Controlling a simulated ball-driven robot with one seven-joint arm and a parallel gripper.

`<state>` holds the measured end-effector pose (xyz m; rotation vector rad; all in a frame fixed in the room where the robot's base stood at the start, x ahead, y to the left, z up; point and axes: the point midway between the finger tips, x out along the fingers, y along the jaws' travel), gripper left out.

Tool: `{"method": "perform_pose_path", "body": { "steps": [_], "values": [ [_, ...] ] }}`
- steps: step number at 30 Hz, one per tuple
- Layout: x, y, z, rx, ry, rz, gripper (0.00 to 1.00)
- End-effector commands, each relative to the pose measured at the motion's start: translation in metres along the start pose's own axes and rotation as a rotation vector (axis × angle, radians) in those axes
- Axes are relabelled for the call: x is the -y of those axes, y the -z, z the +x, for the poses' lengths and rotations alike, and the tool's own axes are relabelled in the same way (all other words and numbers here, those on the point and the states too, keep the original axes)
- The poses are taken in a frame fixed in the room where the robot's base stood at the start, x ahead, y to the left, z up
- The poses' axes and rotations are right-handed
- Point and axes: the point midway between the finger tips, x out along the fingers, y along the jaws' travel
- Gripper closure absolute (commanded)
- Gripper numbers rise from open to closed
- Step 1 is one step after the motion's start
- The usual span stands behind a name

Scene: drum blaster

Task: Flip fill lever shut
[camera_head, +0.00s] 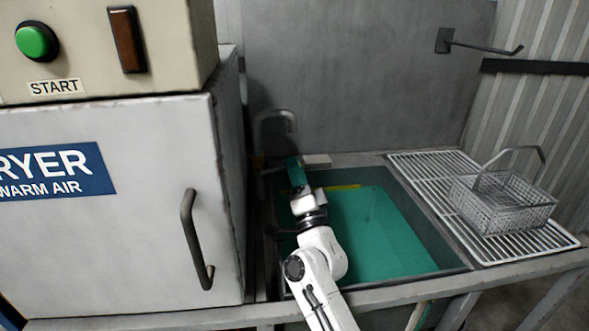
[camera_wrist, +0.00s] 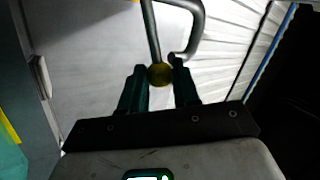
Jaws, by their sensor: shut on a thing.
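The fill lever (camera_wrist: 152,35) shows in the wrist view as a thin grey rod ending in a yellow ball knob (camera_wrist: 159,75). My gripper (camera_wrist: 158,72) has its two dark green fingers on either side of the knob, shut on it. In the head view my gripper (camera_head: 296,172) is at the back left corner of the tank, near the curved grey pipe (camera_head: 275,118). The lever cannot be made out in the head view. The pipe also shows in the wrist view (camera_wrist: 199,22), just right of the rod.
The tank (camera_head: 425,220) holds green liquid (camera_head: 380,235), with a yellow strip (camera_head: 347,187) at its back. The dryer cabinet (camera_head: 110,230) with its handle (camera_head: 194,240) stands close on the left. A wire basket (camera_head: 505,205) sits on the white rack (camera_head: 430,170) at right. A hook (camera_head: 480,46) juts from the back wall.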

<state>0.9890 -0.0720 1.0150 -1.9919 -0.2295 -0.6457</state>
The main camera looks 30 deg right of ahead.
Motion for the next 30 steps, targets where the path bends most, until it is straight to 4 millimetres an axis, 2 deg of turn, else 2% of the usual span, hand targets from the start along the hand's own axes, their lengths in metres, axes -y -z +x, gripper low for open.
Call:
{"method": "perform_pose_path", "body": {
  "steps": [18,19,22,30],
  "values": [
    [-0.0044,-0.0011,-0.0027,-0.02,-0.006,0.031,1.0],
    [-0.0043,-0.0011,-0.0027,-0.02,-0.005,0.031,0.66],
    [-0.004,-0.001,-0.0025,-0.02,-0.005,0.03,0.58],
    [-0.0008,0.0002,-0.0004,-0.021,-0.003,0.031,0.58]
  ]
}}
